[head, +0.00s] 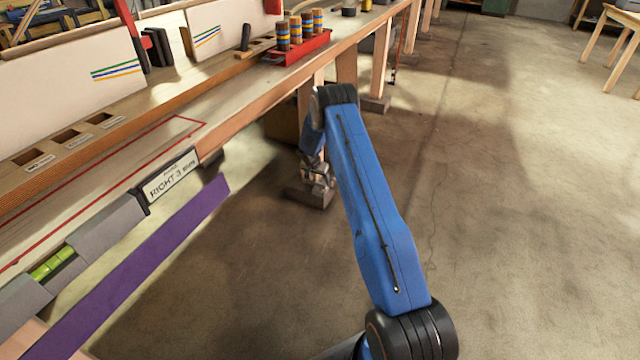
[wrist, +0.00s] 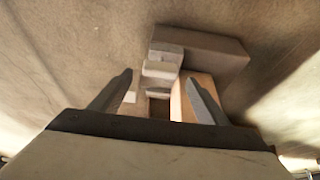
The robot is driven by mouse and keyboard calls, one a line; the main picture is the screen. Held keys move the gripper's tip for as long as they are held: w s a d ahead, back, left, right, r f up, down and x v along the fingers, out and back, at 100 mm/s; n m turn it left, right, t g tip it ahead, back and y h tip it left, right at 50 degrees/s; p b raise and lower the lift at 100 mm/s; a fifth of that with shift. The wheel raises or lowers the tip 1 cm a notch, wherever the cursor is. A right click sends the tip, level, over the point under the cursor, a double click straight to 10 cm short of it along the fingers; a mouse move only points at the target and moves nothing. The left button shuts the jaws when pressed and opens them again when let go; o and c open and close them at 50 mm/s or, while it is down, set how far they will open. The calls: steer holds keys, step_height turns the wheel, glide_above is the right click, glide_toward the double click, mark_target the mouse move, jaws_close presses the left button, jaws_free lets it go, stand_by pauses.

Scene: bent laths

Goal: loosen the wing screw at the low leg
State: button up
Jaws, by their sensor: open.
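The low leg (head: 304,105) stands under the bench, partly behind my blue arm, with its foot block (head: 312,196) on the floor. My gripper (head: 318,172) is down at the leg just above this foot. In the wrist view my gripper (wrist: 159,77) is open, with one finger on each side of a pale grey piece that looks like the wing screw (wrist: 160,70). No finger visibly touches it. The foot block (wrist: 215,50) lies behind it, and orange-brown wood of the leg (wrist: 205,90) shows by the right finger. The wing screw cannot be made out in the head view.
The long bench (head: 250,112) runs along the left, its edge above my gripper. A red tray (head: 297,48) holds striped cylinders. Open floor (head: 500,200) lies right.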

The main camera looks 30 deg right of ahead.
mark_target(321, 183)
steer(key=shift+x, duration=1.8)
steer(key=c, duration=1.1)
steer(key=shift+o, duration=0.3)
